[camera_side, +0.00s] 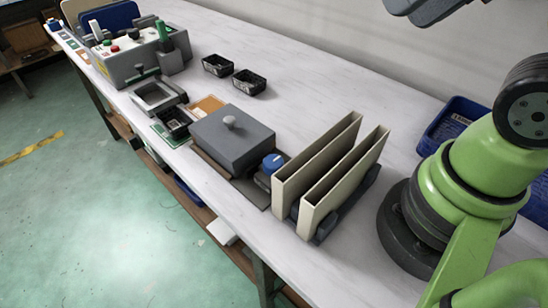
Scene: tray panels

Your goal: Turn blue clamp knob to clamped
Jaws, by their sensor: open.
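The blue clamp knob (272,163) sits on a small dark base, between the grey box with a round knob and the cream upright panels. A pale mark shows on the knob's top; I cannot tell from it whether the clamp is set. My gripper (425,12) shows only in part as dark grey pieces at the top edge, right of centre. It is open, high above the table and far from the blue knob, touching nothing. The rest of it is cut off by the frame.
Two cream panels (345,180) stand upright in a dark rack right of the knob. The grey box (232,140) stands close on its left. Two black trays (233,75), a control box (130,60) and a blue crate (458,115) are farther off. The table's back middle is clear.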

